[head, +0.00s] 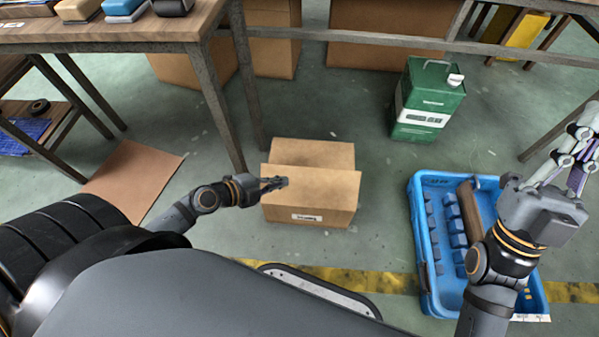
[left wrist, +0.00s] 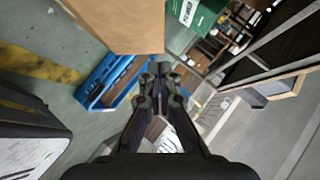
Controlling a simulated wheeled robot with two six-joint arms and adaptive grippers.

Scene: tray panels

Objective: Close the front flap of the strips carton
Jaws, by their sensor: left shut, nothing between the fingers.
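The brown cardboard carton (head: 310,205) stands on the green floor, with a white label low on its front. One top flap (head: 312,153) shows at the far side and another panel, the near flap (head: 325,182), slopes at the front. Whether the near flap lies fully down cannot be told. My left gripper (head: 274,183) is shut and empty at the carton's left side, over the near flap's left end; contact is unclear. In the left wrist view its fingertips (left wrist: 161,70) are together, just below the carton (left wrist: 120,22). My right gripper (head: 580,140) appears open, away from the carton.
A blue tray (head: 418,215) with blue blocks and a brown roll lies right of the carton. A green canister (head: 428,105) stands behind. A table (head: 150,28) is at upper left, its leg near the carton. A flat brown sheet (head: 135,178) lies left.

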